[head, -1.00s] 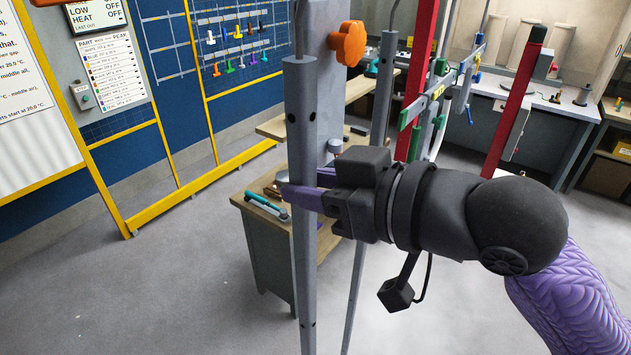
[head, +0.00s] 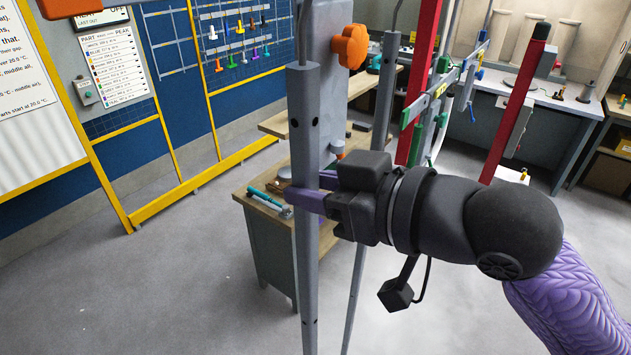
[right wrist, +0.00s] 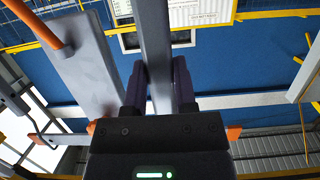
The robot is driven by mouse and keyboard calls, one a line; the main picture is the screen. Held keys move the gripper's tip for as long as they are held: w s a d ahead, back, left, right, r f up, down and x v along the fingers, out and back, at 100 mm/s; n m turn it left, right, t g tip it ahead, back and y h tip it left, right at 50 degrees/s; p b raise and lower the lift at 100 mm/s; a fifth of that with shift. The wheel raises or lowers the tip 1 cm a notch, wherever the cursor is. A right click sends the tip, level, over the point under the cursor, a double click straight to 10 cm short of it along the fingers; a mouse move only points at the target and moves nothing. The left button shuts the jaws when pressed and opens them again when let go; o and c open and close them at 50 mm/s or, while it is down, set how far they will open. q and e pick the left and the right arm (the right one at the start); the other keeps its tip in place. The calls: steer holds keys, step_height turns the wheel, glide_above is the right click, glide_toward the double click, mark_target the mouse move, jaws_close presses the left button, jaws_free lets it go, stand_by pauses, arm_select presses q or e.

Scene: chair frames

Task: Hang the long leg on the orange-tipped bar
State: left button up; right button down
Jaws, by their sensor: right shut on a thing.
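The long leg (head: 306,240) is a grey tube with dark holes, upright, with a thin wire rising from its top. My right gripper (head: 308,195) is shut around it with purple fingers, and the leg also shows between the fingers in the right wrist view (right wrist: 155,45). A large orange tip (head: 350,46) stands out from a grey upright plate (head: 335,90), just right of and above the leg's top. A small orange end (head: 340,155) shows lower, beside the leg. Whether the wire touches any bar cannot be told. My left gripper is out of view.
A second grey leg (head: 384,75) with a wire stands behind. Red posts (head: 515,110) and a rack with green and yellow parts are at right. A low bench (head: 262,215) holds tools. Floor at left is clear.

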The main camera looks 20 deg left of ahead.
steer(key=shift+w+a+r, duration=0.1)
steer(key=shift+w+a, duration=0.05)
steer(key=shift+a, duration=0.25)
steer(key=shift+w+a+p, duration=0.25)
steer(key=shift+a+p, duration=0.15)
steer(key=shift+a, duration=0.3)
steer(key=shift+w+a, duration=0.15)
steer(key=shift+a, duration=0.2)
steer(key=shift+w+a+p, duration=0.1)
steer(key=shift+a+p, duration=0.2)
steer(key=shift+a, duration=0.05)
steer(key=shift+w+a, duration=0.1)
steer(key=shift+a, duration=0.15)
stand_by(0.5)
steer(key=shift+w+a+p, duration=0.15)
steer(key=shift+a+p, duration=0.15)
steer(key=shift+a, duration=0.15)
steer(key=shift+f, duration=0.2)
